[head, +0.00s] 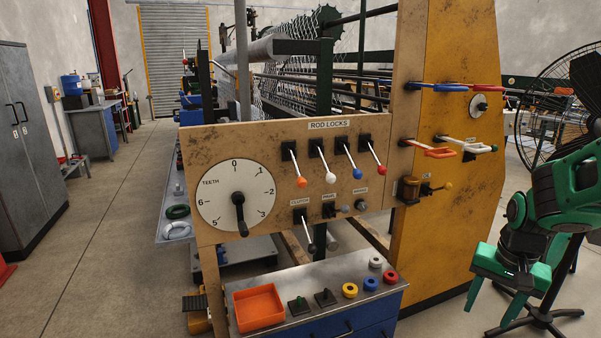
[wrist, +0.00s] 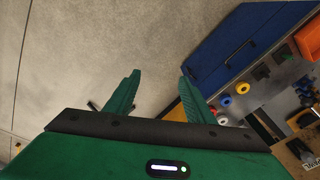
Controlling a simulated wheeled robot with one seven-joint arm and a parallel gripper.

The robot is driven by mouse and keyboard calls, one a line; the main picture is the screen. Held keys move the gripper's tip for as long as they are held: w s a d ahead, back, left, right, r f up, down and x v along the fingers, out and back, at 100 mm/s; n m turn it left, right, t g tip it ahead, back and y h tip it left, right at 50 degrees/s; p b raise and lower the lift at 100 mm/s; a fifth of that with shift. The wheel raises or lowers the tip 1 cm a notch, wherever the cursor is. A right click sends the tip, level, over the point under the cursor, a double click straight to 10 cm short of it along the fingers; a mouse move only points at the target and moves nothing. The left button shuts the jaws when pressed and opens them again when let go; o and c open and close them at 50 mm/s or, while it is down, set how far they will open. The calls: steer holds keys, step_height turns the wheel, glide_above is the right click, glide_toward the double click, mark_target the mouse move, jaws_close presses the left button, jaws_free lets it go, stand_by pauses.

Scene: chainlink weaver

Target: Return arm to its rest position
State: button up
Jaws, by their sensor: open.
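My green arm is at the right side of the head view, bent, with my gripper (head: 492,306) hanging low and pointing down, to the right of the yellow end panel. In the wrist view my gripper (wrist: 160,76) has its two green fingers spread apart. Nothing is between them, only bare floor behind. The gripper is apart from the machine and from the blue cabinet (wrist: 230,45), which lies beyond and to the right of the fingers in the wrist view.
The control panel (head: 350,200) has a dial (head: 236,195) and several levers. The cabinet top holds an orange tray (head: 258,306) and coloured rings (head: 370,284). A black fan (head: 545,110) stands behind my arm, its base close to the gripper. Open floor (head: 110,230) lies at left.

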steer(key=s+r, duration=0.2)
steer(key=s, duration=0.7)
steer(key=s+r+n+g, duration=0.1)
steer(key=s+r, duration=0.2)
steer(key=s, duration=0.6)
steer(key=shift+s+d+r+y, duration=0.25)
steer(key=shift+s+r+y, duration=0.05)
steer(key=shift+s, duration=0.1)
steer(key=shift+w+f+g, duration=0.25)
steer(key=shift+w+g, duration=0.05)
steer(key=shift+w, duration=0.35)
